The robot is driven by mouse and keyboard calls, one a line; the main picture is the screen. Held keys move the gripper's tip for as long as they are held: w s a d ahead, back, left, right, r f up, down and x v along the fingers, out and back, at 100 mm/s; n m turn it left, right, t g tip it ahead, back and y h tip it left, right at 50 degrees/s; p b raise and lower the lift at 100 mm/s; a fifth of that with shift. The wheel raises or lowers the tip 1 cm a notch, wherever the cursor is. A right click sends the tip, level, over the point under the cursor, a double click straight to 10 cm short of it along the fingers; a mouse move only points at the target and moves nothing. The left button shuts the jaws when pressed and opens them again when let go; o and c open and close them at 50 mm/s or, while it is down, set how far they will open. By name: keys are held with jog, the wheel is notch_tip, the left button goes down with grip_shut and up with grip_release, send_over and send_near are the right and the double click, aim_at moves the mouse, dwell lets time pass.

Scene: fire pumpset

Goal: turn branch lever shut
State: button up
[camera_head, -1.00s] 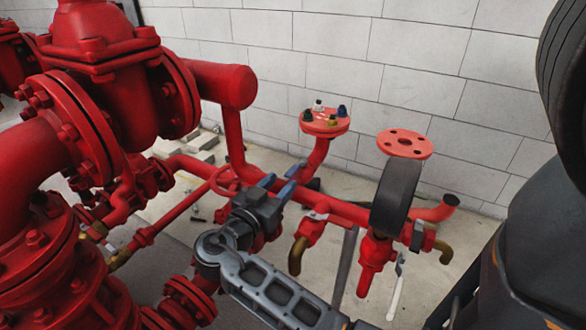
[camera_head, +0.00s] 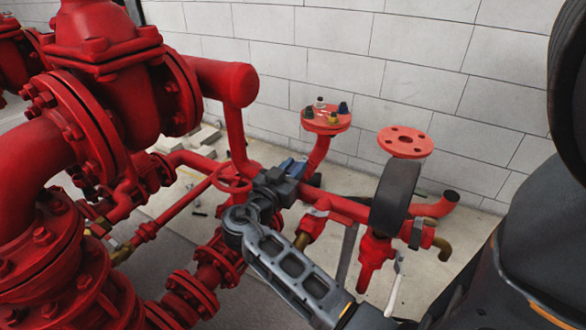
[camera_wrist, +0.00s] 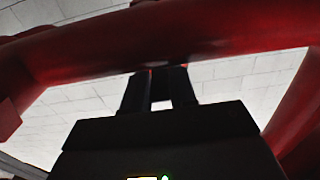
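Two levers show elsewhere: a grey lever (camera_head: 346,255) hangs below the branch pipe, and a white lever (camera_head: 396,285) hangs further right. Any lever at my fingertips is hidden in the head view.
A red flange with small coloured caps (camera_head: 326,119) and a bare red flange (camera_head: 405,141) stand behind. Large red valve bodies (camera_head: 110,90) fill the left. A brass outlet (camera_head: 311,231) is close to my forearm. A block wall (camera_head: 400,60) closes the back.

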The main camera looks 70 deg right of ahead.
grip_shut()
jog(key=shift+s+a+f+n+t+b, duration=0.1)
jog(key=shift+s+f+n+t+b, duration=0.1)
jog(key=shift+s+n+t+b, duration=0.15)
jog(key=shift+r+n+t, duration=0.15)
jog(key=shift+n+t, duration=0.2)
jog(key=shift+t, duration=0.4)
jog(key=shift+o, duration=2)
grip_release()
jog(key=shift+a, duration=0.1)
